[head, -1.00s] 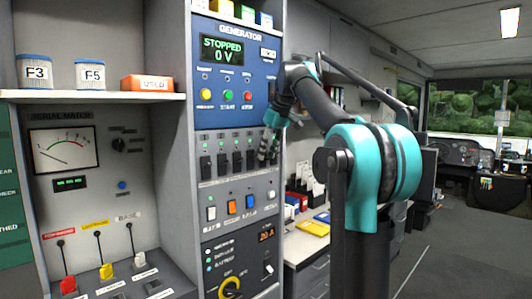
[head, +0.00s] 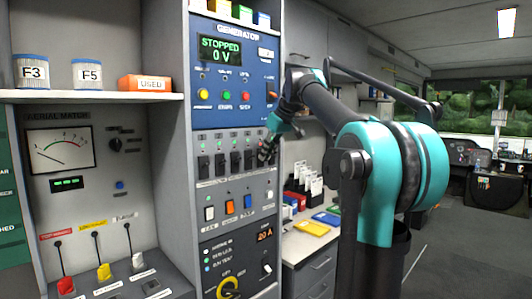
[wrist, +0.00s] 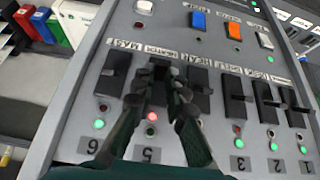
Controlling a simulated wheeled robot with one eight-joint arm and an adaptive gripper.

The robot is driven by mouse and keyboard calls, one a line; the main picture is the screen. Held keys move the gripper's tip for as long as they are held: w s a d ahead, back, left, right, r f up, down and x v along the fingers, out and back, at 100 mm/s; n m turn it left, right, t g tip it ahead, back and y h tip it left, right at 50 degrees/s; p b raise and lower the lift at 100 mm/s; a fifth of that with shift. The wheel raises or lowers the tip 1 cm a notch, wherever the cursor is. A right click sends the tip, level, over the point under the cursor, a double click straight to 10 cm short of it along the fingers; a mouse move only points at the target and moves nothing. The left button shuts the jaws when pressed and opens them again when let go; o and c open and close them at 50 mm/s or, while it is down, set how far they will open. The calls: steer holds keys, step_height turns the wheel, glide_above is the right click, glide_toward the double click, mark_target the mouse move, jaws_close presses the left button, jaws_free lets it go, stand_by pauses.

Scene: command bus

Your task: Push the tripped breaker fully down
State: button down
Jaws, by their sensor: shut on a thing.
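The row of black breakers sits on the grey panel below the generator display. In the wrist view, which shows the panel upside down, the breaker numbered 5 (wrist: 160,66) has a red lamp (wrist: 152,116) lit. My gripper (wrist: 163,88) has its two fingers at this breaker's handle and is shut on it; the fingers hide most of the handle, so its exact tilt cannot be told. Breaker 6 (wrist: 115,72) and breaker 3 (wrist: 238,98) stand on either side, with green lamps lit. In the head view my gripper (head: 264,154) is at the right end of the breaker row.
Coloured rocker switches (head: 231,207) lie below the breakers. The generator display (head: 221,50) reads STOPPED, 0 V. A desk with folders (head: 312,228) stands right of the panel. A shelf (head: 85,97) with filters is at left. The aisle floor at right is clear.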

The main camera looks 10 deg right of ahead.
steer(key=shift+s+d+f+t+y, duration=0.15)
steer(key=shift+f+t+y, duration=0.2)
steer(key=shift+t+y, duration=0.3)
steer(key=shift+s+f+t+y, duration=0.1)
steer(key=shift+f+t+y, duration=0.3)
steer(key=shift+t, duration=0.45)
steer(key=shift+r, duration=0.1)
steer(key=c, duration=1.5)
jaws_free()
steer(key=shift+c, duration=0.2)
steer(key=v, duration=1.2)
